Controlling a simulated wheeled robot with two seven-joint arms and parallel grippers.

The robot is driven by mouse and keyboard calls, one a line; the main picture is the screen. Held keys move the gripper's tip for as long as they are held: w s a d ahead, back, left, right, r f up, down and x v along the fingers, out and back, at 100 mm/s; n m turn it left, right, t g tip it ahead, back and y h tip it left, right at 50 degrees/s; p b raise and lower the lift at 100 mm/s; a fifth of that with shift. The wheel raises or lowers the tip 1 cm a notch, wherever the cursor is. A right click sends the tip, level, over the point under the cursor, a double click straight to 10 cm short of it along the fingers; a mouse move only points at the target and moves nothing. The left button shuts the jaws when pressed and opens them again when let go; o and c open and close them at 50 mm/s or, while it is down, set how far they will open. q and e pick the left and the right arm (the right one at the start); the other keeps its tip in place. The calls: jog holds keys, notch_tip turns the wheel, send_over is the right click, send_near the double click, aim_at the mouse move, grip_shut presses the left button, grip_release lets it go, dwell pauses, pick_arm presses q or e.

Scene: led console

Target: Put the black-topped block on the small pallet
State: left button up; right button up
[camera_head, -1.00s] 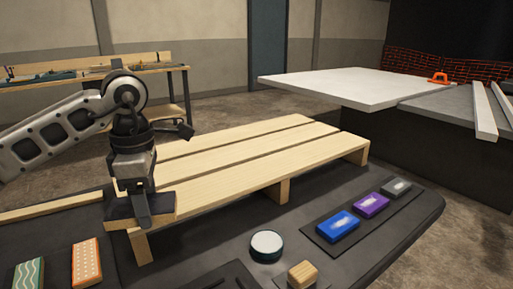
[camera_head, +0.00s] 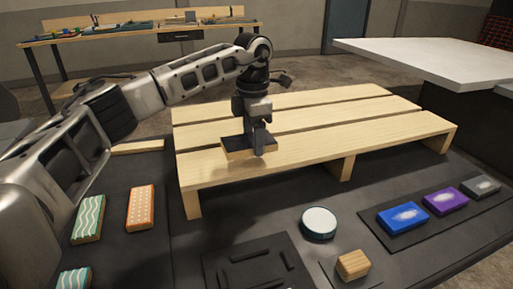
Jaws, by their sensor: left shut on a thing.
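The small pallet (camera_head: 330,150) is pale slatted wood and stands on the dark console top in the middle of the view. My left gripper (camera_head: 258,143) is shut on the black-topped block (camera_head: 236,146), a flat piece with a black top and pale wooden sides. The block is over the front left part of the pallet. I cannot tell whether it touches the slats or hangs just above them. The fingers hide part of the block. My right gripper is not in view.
An orange dotted block (camera_head: 141,207) and a green wavy block (camera_head: 88,219) lie left of the pallet. In front are a round white-topped disc (camera_head: 319,223), a small wooden block (camera_head: 353,265), and blue (camera_head: 403,217), purple (camera_head: 445,201) and grey (camera_head: 481,186) blocks.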

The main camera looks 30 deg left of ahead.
aim_at(256, 160)
pick_arm(q)
jog(key=shift+w+f, duration=0.4)
jog(key=shift+f, duration=0.05)
jog(key=shift+w+f, duration=0.15)
jog(key=shift+f, duration=1.55)
jog(key=shift+f, duration=0.1)
jog(key=o, duration=1)
jog(key=shift+o, duration=0.2)
notch_tip(256, 160, up, 12)
jog(key=shift+r+p, duration=0.15)
jog(key=shift+p, duration=0.15)
